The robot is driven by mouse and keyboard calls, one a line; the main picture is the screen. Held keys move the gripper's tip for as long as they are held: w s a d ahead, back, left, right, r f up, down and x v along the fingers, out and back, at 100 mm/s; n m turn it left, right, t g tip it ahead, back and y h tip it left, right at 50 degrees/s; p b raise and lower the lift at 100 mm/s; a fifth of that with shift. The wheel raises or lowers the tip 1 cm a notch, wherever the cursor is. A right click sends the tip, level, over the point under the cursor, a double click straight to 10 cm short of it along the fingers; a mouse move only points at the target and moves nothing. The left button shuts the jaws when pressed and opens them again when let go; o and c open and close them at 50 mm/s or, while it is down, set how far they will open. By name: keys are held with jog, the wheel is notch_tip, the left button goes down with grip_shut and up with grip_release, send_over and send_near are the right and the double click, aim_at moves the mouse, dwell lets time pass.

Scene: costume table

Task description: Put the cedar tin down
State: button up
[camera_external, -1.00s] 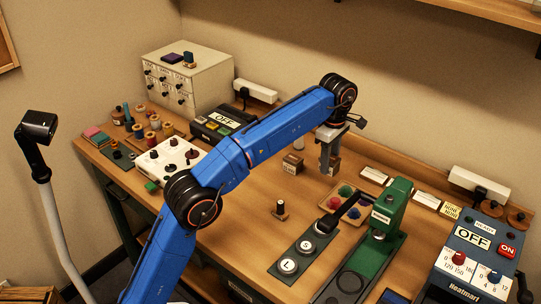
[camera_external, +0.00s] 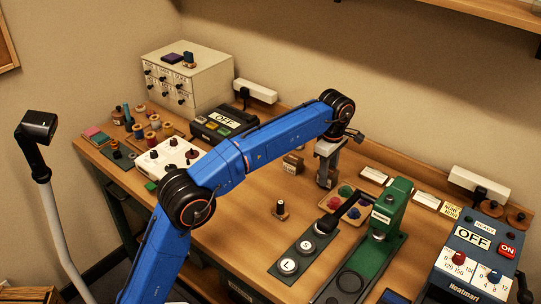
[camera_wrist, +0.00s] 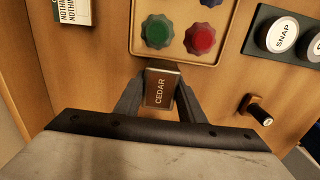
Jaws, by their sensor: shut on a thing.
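The cedar tin is a small dark brown box with CEDAR on its top. In the wrist view the tin (camera_wrist: 160,90) sits between the two dark fingers of my gripper (camera_wrist: 160,88), which is shut on it. In the external view my gripper (camera_external: 327,180) points down over the back middle of the table (camera_external: 235,235), low and near the wood. The fingers mostly hide the tin there. I cannot tell whether its underside touches the table.
A tan tray (camera_wrist: 140,62) with green, red and blue knobs lies close beside the tin. A small box (camera_external: 293,164) stands left of my gripper. A small dark-topped peg (camera_external: 281,210) stands in front. A green press (camera_external: 385,225) is to the right. Bare wood lies around the peg.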

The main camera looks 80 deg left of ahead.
jog(key=shift+f, duration=0.35)
jog(key=o, duration=1.1)
notch_tip(320, 180, up, 8)
jog(key=shift+f, duration=0.1)
jog(key=shift+r, duration=0.5)
